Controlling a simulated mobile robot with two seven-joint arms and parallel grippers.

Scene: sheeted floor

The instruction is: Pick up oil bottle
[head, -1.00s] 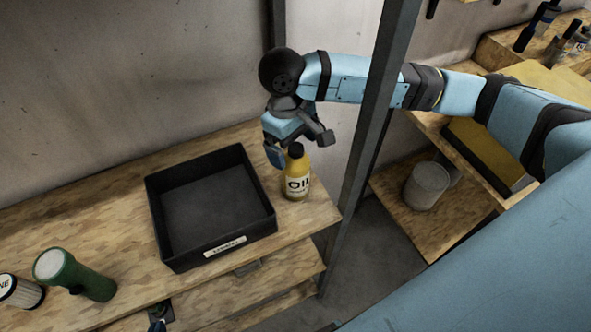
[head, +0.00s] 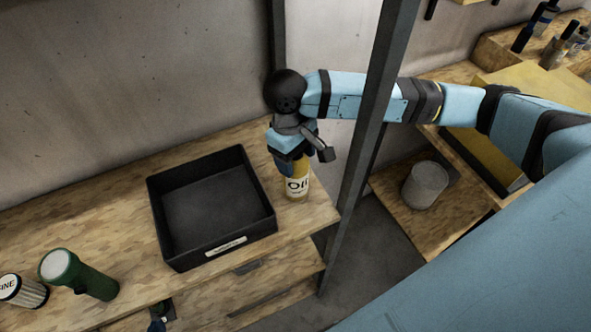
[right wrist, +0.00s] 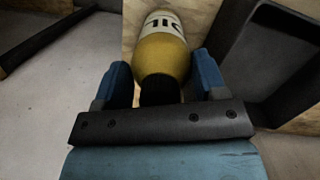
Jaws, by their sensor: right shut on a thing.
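The oil bottle (head: 296,187) is yellow with a white label and stands upright on the wooden shelf, just right of the black tray. My right gripper (head: 291,164) is over its top, pointing down, and hides the cap. In the right wrist view the bottle (right wrist: 163,55) lies between the two blue fingers of the right gripper (right wrist: 161,84), its dark cap toward the palm. The right gripper is shut on the bottle, which still rests on the shelf.
The black tray (head: 182,251) stands empty close to the bottle's left. A green flashlight (head: 80,275) and a white-labelled can (head: 22,291) are at the lower left. A dark metal post (head: 365,140) rises right of the shelf, in front of my right arm. A grey cylinder (head: 425,185) sits beyond it.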

